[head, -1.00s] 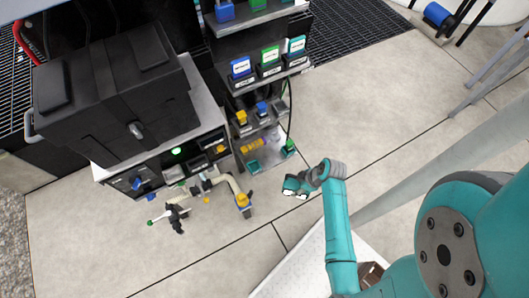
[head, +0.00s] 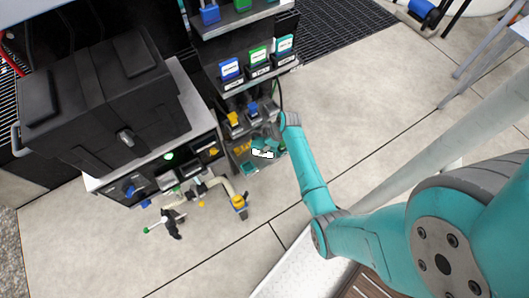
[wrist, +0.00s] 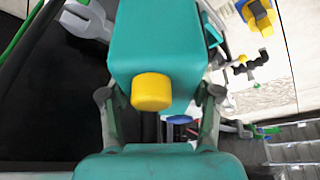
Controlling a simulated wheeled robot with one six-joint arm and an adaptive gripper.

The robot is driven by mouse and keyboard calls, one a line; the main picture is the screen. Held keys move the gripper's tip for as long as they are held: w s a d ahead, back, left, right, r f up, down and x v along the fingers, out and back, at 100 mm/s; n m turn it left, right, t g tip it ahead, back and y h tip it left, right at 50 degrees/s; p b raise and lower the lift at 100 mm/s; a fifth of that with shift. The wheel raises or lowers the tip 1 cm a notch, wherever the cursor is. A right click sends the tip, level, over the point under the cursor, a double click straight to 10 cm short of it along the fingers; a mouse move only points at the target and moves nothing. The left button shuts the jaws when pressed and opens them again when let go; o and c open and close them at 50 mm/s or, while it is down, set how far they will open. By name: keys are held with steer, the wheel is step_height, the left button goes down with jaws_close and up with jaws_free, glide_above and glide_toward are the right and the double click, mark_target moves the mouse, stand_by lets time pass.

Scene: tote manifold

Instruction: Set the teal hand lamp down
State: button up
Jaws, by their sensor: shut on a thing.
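The teal hand lamp (wrist: 155,45) fills the upper middle of the wrist view, a boxy teal body with a yellow knob facing the camera. My gripper (wrist: 160,95) is shut on it, one finger on each side. In the head view my gripper (head: 264,151) is over the low shelf of the rack, at its right part. The lamp is hard to tell from my teal arm there. Whether the lamp touches the shelf cannot be told.
The rack's middle shelf (head: 262,78) carries blue, green and teal labelled items. Below it stand small yellow and blue items (head: 233,119). A black case (head: 110,95) tops the bench at left. The floor (head: 350,105) right of the rack is clear.

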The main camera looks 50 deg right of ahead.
steer(key=f, duration=0.6)
steer(key=shift+s+a+f, duration=0.1)
steer(key=shift+s, duration=0.15)
steer(key=shift+w+f, duration=0.2)
steer(key=shift+f, duration=0.1)
steer(key=shift+f, duration=0.3)
steer(key=o, duration=1.4)
steer(key=shift+f, duration=0.1)
steer(key=shift+o, duration=0.2)
